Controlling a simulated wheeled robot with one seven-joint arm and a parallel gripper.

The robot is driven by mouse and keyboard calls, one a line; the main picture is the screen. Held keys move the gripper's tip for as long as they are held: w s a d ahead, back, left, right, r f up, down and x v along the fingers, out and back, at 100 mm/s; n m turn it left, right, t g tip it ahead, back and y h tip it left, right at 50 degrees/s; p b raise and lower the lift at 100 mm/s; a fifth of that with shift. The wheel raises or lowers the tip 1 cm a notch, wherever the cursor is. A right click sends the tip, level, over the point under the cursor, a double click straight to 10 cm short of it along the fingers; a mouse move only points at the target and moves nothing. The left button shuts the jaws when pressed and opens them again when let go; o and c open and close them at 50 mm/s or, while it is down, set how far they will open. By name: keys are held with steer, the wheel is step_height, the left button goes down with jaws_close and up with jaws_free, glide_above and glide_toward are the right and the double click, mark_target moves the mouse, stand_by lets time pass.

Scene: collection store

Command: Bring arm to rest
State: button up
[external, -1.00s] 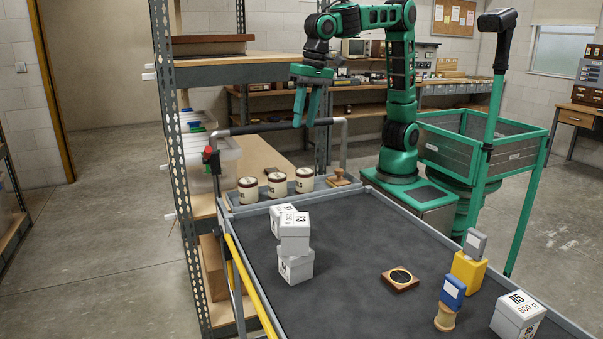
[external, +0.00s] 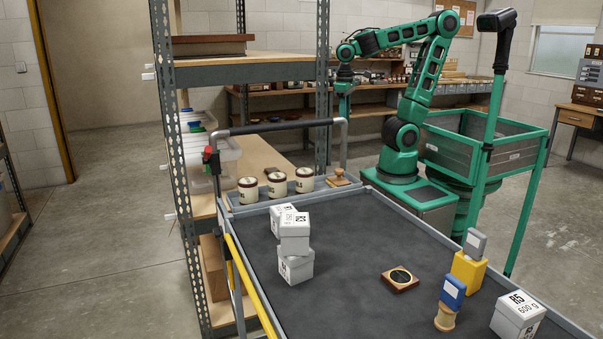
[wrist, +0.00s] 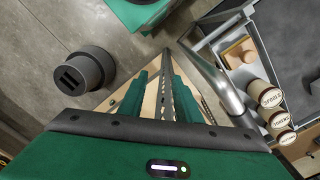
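My gripper (external: 342,114) hangs downward from my arm, behind the tubular handle of the cart in the external view. The arm reaches left from its base at the cart's far end, with the elbow raised. In the wrist view my gripper (wrist: 161,84) shows two green fingers standing apart, with nothing held between them. A perforated shelf post shows beyond the gap between the fingers.
The cart handle (external: 272,126) and shelf rack (external: 177,200) are close to my gripper. Lidded jars (external: 277,186) stand in the end tray.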

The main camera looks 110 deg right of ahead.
steer(key=s+f+n, duration=0.3)
steer(key=s+f, duration=0.1)
steer(key=f, duration=0.1)
steer(key=shift+s+d+f, duration=0.3)
steer(key=shift+d+f, duration=0.05)
steer(key=shift+d, duration=0.1)
stand_by(0.4)
